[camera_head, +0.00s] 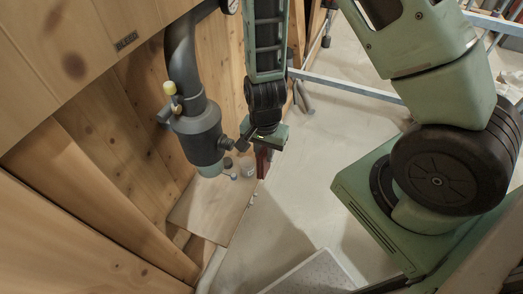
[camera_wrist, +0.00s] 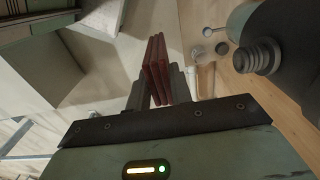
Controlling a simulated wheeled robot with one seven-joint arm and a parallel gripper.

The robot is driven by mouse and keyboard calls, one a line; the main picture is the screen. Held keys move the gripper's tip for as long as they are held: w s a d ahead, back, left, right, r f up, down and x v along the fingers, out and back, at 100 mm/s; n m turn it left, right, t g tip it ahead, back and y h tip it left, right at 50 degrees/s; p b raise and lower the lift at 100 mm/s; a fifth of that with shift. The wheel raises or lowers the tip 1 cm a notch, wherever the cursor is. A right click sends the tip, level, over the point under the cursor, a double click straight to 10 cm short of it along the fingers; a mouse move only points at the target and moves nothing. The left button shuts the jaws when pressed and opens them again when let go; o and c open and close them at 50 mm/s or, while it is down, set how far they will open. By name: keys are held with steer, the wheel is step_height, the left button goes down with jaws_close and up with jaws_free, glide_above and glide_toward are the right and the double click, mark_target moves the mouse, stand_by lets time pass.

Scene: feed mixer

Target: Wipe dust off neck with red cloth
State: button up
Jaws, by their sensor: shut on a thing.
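My gripper (camera_head: 263,147) hangs low beside the dark pipe fitting (camera_head: 200,132). It is shut on a folded red cloth (camera_wrist: 158,68), which sticks out beyond the fingers (camera_wrist: 160,92) in the wrist view. In the head view only a small part of the cloth (camera_head: 262,163) shows below the gripper. The fitting has a ribbed, threaded neck (camera_wrist: 258,57) on its side, at the upper right in the wrist view. The cloth is left of this neck there, with a gap between them. I cannot make out dust on the neck.
A wooden board (camera_head: 212,205) below holds several small items, including a glass jar (camera_head: 247,167). Wooden panels (camera_head: 75,75) close off the left. A yellow-tipped valve (camera_head: 170,90) and a gauge (camera_head: 229,5) sit on the pipe. Pale floor (camera_head: 310,180) lies open to the right.

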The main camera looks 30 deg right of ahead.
stand_by(0.3)
steer(key=w+a+p, duration=0.4)
steer(key=w, duration=0.2)
steer(key=shift+a, duration=0.25)
steer(key=shift+w+a, duration=0.4)
steer(key=shift+w, duration=0.25)
stand_by(0.8)
steer(key=w+d, duration=0.2)
steer(key=d, duration=0.1)
steer(key=shift+w+p, duration=0.25)
steer(key=shift+p, duration=0.05)
steer(key=s+a, duration=0.2)
steer(key=a, duration=0.1)
steer(key=shift+s+a+p, duration=0.1)
steer(key=shift+s+p, duration=0.1)
steer(key=shift+p, duration=0.1)
stand_by(0.4)
